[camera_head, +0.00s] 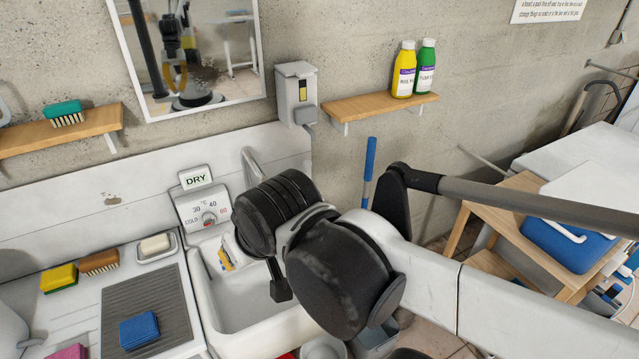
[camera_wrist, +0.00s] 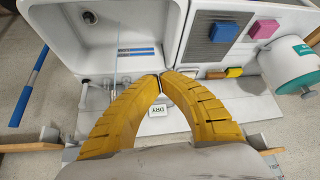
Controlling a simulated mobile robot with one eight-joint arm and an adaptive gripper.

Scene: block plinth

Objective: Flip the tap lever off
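In the head view, a grey tap spout (camera_head: 250,165) rises at the back of the white sink (camera_head: 262,318), beside a temperature panel with a dial (camera_head: 208,218). My own dark wrist joints cover part of the sink, and the tap lever cannot be made out there. In the wrist view, the yellow fingers of my gripper (camera_wrist: 160,78) curve together, with their tips meeting and nothing visible between them. The tips are over the sink's back edge in that view. Small chrome tap parts (camera_wrist: 125,80) show just left of them; which part is the lever is unclear.
A DRY sign (camera_head: 197,177) stands above the panel. A dispenser (camera_head: 297,93) and a wooden shelf with yellow (camera_head: 403,70) and green (camera_head: 426,68) bottles are on the wall. Sponges and a soap dish (camera_head: 157,247) lie on the left drainboard. A blue-handled pole (camera_head: 370,157) stands right.

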